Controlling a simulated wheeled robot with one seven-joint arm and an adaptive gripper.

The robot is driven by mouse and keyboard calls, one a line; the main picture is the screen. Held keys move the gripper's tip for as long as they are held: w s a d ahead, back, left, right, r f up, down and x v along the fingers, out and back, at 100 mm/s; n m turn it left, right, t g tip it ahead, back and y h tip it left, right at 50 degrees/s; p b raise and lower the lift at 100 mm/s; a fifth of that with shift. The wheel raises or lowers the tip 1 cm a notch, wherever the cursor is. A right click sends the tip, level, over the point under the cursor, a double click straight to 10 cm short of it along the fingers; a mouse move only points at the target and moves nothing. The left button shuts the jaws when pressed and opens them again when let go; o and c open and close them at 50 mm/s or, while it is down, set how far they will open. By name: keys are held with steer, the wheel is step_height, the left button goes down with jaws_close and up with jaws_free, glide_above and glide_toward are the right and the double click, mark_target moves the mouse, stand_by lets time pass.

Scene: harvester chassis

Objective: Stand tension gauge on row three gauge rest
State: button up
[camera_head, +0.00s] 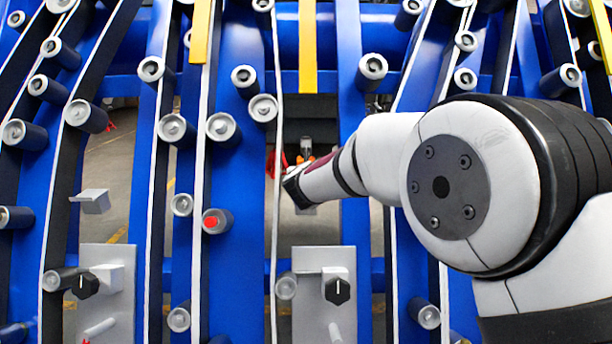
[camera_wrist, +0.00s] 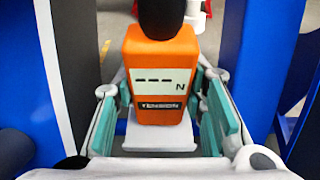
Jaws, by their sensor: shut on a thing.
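The orange tension gauge (camera_wrist: 160,65) stands upright between my gripper's (camera_wrist: 161,105) two green-padded fingers in the wrist view. It has a dark rounded top, a pale display with dashes and an N, and a TENSION label. A pale grey plate (camera_wrist: 160,137), apparently the gauge rest, lies at its foot. I cannot tell whether the gauge's base touches it. In the head view my arm covers most of the gripper and gauge.
A similar empty grey rest (camera_head: 91,201) hangs in the opening at left. Grey panels with black knobs stand below, one at left (camera_head: 106,300) and one at centre (camera_head: 325,300). Blue beams, belts and several rollers (camera_head: 221,126) crowd both sides. A red-capped roller (camera_head: 216,221) sits left of centre.

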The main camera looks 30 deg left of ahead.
steer(key=shift+f+b, duration=0.3)
steer(key=shift+b, duration=0.1)
steer(key=o, duration=1.3)
steer(key=shift+o, duration=0.3)
steer(key=shift+f, duration=0.1)
steer(key=v, duration=1.2)
